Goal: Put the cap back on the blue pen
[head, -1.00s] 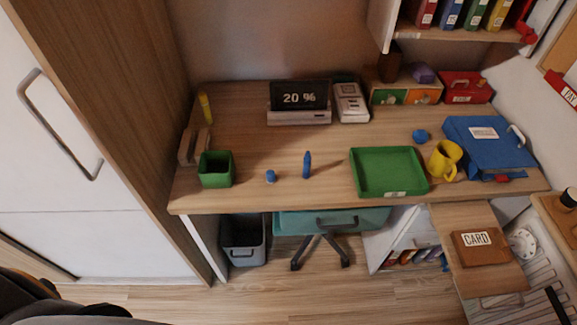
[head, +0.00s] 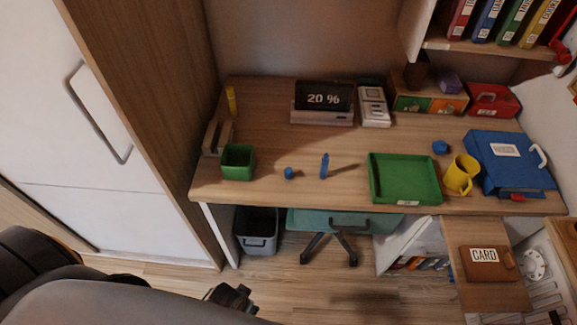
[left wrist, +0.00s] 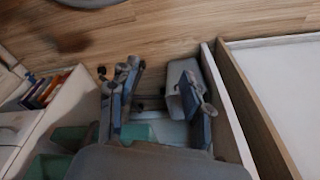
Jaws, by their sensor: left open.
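The blue pen (head: 324,166) stands upright on the desk, between the green cup and the green tray. A small blue piece, which looks like its cap (head: 289,173), sits on the desk just left of the pen, apart from it. My left gripper (head: 232,298) is at the bottom of the head view, in front of and well below the desk, far from the pen. In the left wrist view the fingers of my left gripper (left wrist: 158,85) are spread apart with nothing between them. My right gripper is not in view.
On the desk (head: 270,130) are a green cup (head: 238,163), a green tray (head: 405,180), a yellow mug (head: 461,175), a blue binder (head: 508,160) and another small blue object (head: 440,147). A teal chair (head: 340,221) and a grey bin (head: 257,230) stand below. Room around the pen is clear.

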